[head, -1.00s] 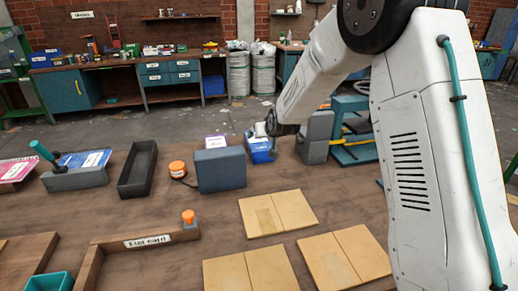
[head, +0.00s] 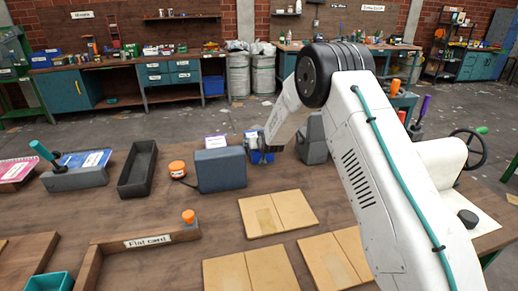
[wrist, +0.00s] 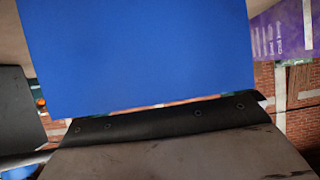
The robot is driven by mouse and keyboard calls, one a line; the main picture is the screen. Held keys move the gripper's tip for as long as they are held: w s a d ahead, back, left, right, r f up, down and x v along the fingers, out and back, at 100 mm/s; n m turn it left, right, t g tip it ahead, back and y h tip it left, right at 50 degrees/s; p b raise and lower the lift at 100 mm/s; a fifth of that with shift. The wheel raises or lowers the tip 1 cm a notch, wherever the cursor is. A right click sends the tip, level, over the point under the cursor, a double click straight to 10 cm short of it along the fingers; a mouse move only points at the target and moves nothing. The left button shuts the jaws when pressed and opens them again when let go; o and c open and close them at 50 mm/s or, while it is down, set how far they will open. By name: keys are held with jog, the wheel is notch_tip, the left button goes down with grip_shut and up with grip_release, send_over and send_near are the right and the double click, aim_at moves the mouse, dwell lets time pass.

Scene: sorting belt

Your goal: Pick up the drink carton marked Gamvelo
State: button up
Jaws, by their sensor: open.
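In the head view a blue carton (head: 256,158) stands at the far edge of the table, just right of a dark grey box. My gripper (head: 264,147) is right at this carton, open, and partly hides it. Whether the fingers straddle it or touch it, I cannot tell. In the wrist view a large plain blue face (wrist: 140,55) fills the upper middle, very close. A purple carton (wrist: 282,32) with white print shows at the upper right. The name Gamvelo is not readable in either view. My fingertips are not clearly made out in the wrist view.
The dark grey box (head: 220,169) stands close left of the blue carton, with an orange-capped device (head: 177,169) beside it. A grey block (head: 313,141) stands to the right. Tan cardboard sheets (head: 278,213) lie flat nearer. A black tray (head: 137,169) is further left.

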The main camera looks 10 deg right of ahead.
jog(key=c, duration=0.9)
jog(key=shift+o, duration=0.2)
